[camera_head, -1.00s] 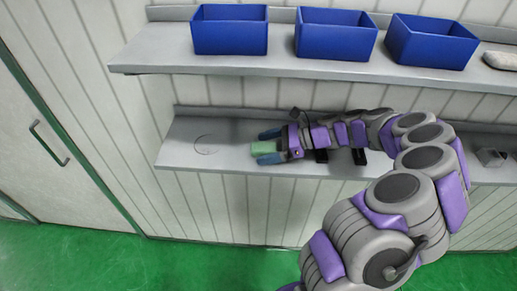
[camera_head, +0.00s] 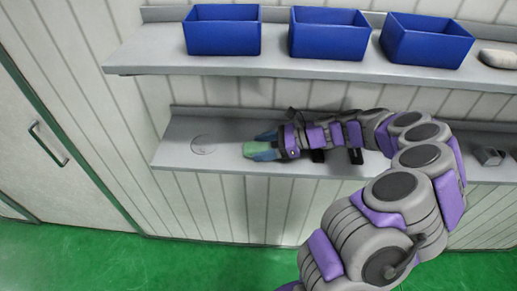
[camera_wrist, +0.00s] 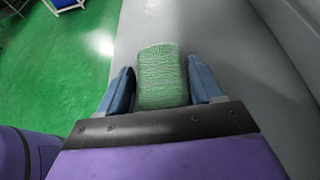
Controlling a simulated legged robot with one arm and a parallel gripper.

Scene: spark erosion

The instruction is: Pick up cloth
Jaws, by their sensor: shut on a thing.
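A green cloth (camera_head: 256,149) with a woven texture lies on or just above the lower grey shelf. It is between the blue fingers of my gripper (camera_head: 262,147), which reaches in from the right. In the wrist view the cloth (camera_wrist: 163,75) sits between the two fingertips (camera_wrist: 162,82) and juts out past them. My gripper is shut on the cloth. Its lower part is hidden by the gripper's palm.
An upper shelf (camera_head: 330,66) with three blue bins (camera_head: 222,32) runs above my arm. The lower shelf (camera_head: 190,150) has free room left of the cloth, with a thin ring mark. A small metal block (camera_head: 488,156) stands at the right. A door (camera_head: 50,120) is at the left.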

